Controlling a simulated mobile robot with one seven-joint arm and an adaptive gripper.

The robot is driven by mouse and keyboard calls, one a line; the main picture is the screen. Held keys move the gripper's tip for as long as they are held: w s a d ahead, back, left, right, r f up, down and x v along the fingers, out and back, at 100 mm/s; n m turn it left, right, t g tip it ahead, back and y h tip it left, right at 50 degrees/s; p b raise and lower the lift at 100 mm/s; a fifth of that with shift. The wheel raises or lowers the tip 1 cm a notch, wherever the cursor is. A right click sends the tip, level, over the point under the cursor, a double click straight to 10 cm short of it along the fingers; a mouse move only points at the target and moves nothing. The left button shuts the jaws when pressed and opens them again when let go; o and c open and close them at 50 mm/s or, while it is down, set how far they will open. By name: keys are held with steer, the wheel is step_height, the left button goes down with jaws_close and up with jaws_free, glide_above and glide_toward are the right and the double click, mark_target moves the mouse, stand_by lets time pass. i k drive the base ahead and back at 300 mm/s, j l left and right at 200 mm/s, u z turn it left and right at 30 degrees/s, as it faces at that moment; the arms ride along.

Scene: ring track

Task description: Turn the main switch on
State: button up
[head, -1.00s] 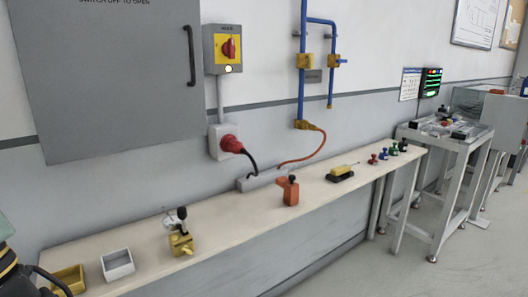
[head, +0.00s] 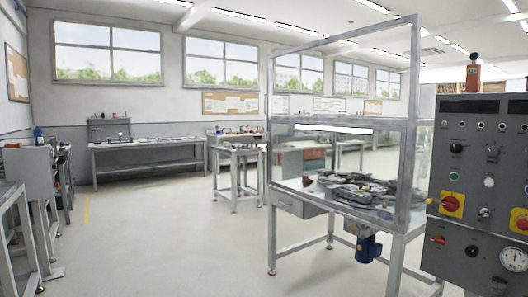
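A grey control panel (head: 476,185) stands at the right edge of the head view, partly cut off. It bears a red rotary switch on a yellow plate (head: 452,204) and a second red and yellow switch (head: 518,222) cut by the frame edge. Which of these is a main switch cannot be read from the picture. The wall switch box with a red and yellow rotary switch from the earlier frame is out of view. My gripper is not in view.
A small metal table (head: 238,175) and a long workbench (head: 148,150) stand farther back. Grey equipment (head: 30,185) stands at the left edge. The floor (head: 160,230) between is clear.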

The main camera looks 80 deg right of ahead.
mark_target(450, 204)
steer(key=z, duration=4)
